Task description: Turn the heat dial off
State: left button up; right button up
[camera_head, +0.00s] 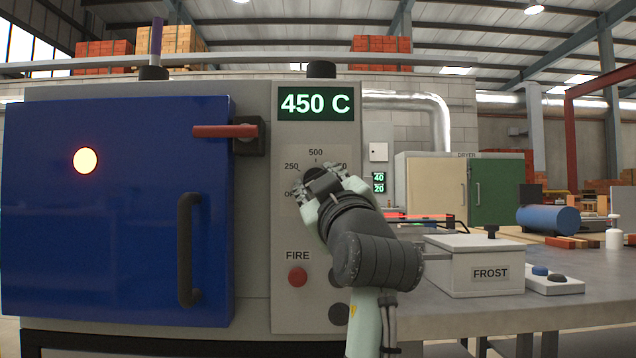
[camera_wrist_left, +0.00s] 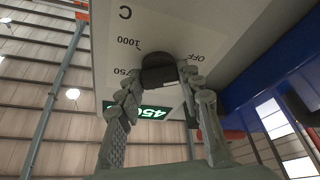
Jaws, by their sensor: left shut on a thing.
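The heat dial (camera_wrist_left: 158,72) is a dark round knob on the pale panel, with OFF, 250, 500 and other marks around it. In the head view my left gripper (camera_head: 320,185) covers most of the dial and hides where it points. In the left wrist view the two fingers of my left gripper (camera_wrist_left: 160,88) are on either side of the dial, shut on it. The green display (camera_head: 316,103) above the dial reads 450 C. My right gripper is not in view.
A blue kiln door (camera_head: 115,200) with a dark handle (camera_head: 188,250) and a red lever (camera_head: 226,131) is left of the panel. A red FIRE button (camera_head: 297,276) sits below the dial. A FROST box (camera_head: 470,265) stands on the grey table (camera_head: 560,290) at right.

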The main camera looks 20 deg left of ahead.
pick_arm(q)
jog(key=o, duration=1.2)
jog(key=shift+c, duration=0.2)
jog(key=v, duration=1.2)
jog(key=shift+f, duration=0.1)
